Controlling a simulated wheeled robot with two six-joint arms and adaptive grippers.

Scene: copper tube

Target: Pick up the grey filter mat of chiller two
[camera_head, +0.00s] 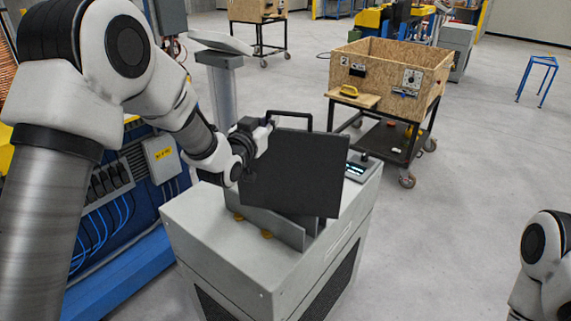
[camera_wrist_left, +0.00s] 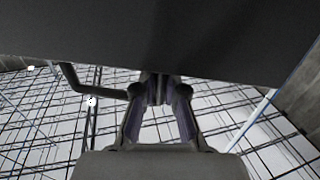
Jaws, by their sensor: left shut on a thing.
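The filter mat (camera_head: 295,172) is a flat dark grey panel, standing upright and slightly tilted above the top of the grey chiller cabinet (camera_head: 225,255). My left gripper (camera_head: 264,128) is at the mat's upper left edge, shut on it. In the left wrist view the mat (camera_wrist_left: 220,35) fills the top of the picture, and my left gripper's fingers (camera_wrist_left: 158,85) close together at its lower edge. The mat hides the exact contact and part of a grey bracket (camera_head: 275,225) on the cabinet top. Only a link of my right arm shows at the lower right.
A black bar handle (camera_head: 290,113) rises behind the mat. A small display (camera_head: 355,169) sits on the cabinet's right. A blue machine frame (camera_head: 115,275) stands close at left.

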